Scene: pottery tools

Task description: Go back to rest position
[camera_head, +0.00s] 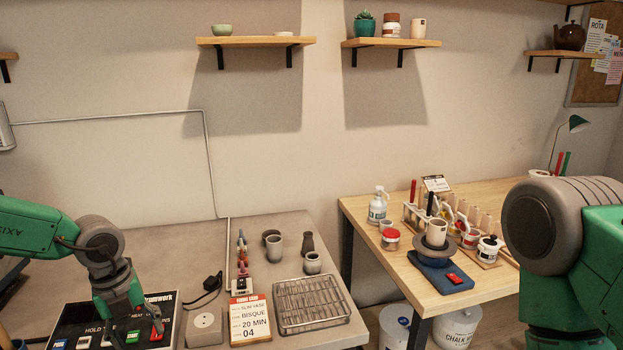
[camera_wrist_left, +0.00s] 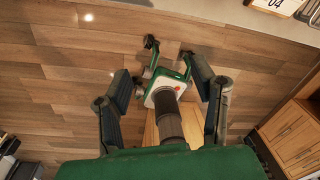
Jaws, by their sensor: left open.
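My left gripper (camera_head: 143,328) shows at the lower left of the head view, pointing down in front of the dark control panel with coloured buttons. Its fingers are apart and I see nothing held between them. In the left wrist view the fingers of my left gripper (camera_wrist_left: 163,80) stand apart to either side, with the wood floor beyond. Whether the gripper touches the panel cannot be told. My right arm fills the right edge of the head view, and its gripper is out of view.
The grey table holds the control panel (camera_head: 70,324), a firing card (camera_head: 250,322), a wire rack (camera_head: 312,305) and small pots (camera_head: 275,246). The wooden table (camera_head: 365,221) at right carries a blue wheel base (camera_head: 436,281), jars and tools. Buckets (camera_head: 458,330) stand below it.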

